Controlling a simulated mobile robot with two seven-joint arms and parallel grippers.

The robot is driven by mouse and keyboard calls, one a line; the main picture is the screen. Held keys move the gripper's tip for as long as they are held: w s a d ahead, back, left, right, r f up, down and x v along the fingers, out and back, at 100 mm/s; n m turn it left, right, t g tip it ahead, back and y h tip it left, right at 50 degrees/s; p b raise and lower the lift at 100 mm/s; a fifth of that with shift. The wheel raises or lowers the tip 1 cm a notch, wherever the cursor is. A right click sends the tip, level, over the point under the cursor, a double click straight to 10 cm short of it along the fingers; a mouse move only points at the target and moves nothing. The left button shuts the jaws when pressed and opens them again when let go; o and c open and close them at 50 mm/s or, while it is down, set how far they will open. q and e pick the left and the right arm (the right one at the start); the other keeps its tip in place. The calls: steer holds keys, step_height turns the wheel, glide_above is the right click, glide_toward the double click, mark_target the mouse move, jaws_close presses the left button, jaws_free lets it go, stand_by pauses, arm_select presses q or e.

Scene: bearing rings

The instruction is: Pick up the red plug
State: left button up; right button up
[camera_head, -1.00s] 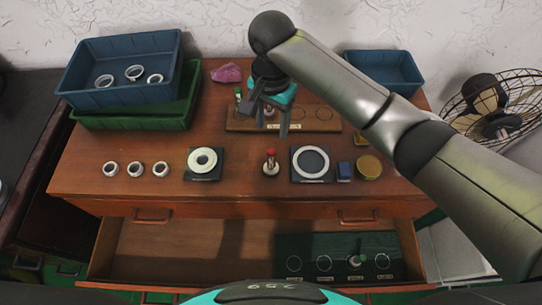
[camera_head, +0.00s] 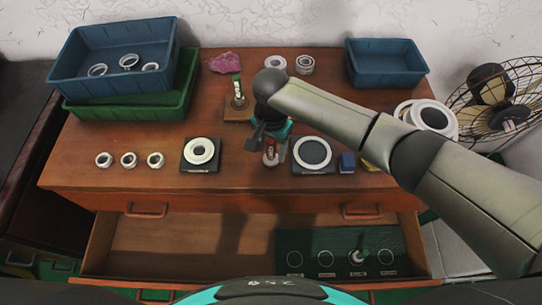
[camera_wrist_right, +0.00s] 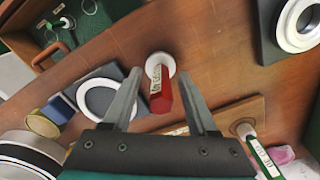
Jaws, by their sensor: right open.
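The red plug (camera_wrist_right: 160,88) stands upright on a round white base on the wooden cabinet top, with a white label on its side. My right gripper (camera_wrist_right: 160,98) is open, its two fingers on either side of the red plug in the right wrist view, with gaps on both sides. In the head view the right gripper (camera_head: 271,150) is over the red plug (camera_head: 270,154), which is partly hidden by it. My left gripper is not in view.
A square dark block with a white ring (camera_head: 312,152) stands just right of the plug, beside a small blue block (camera_head: 347,161). Another ring block (camera_head: 201,153) is to the left. A green plug (camera_head: 238,91) stands behind. The open drawer (camera_head: 170,245) is in front.

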jaws_close()
stand_by(0.5)
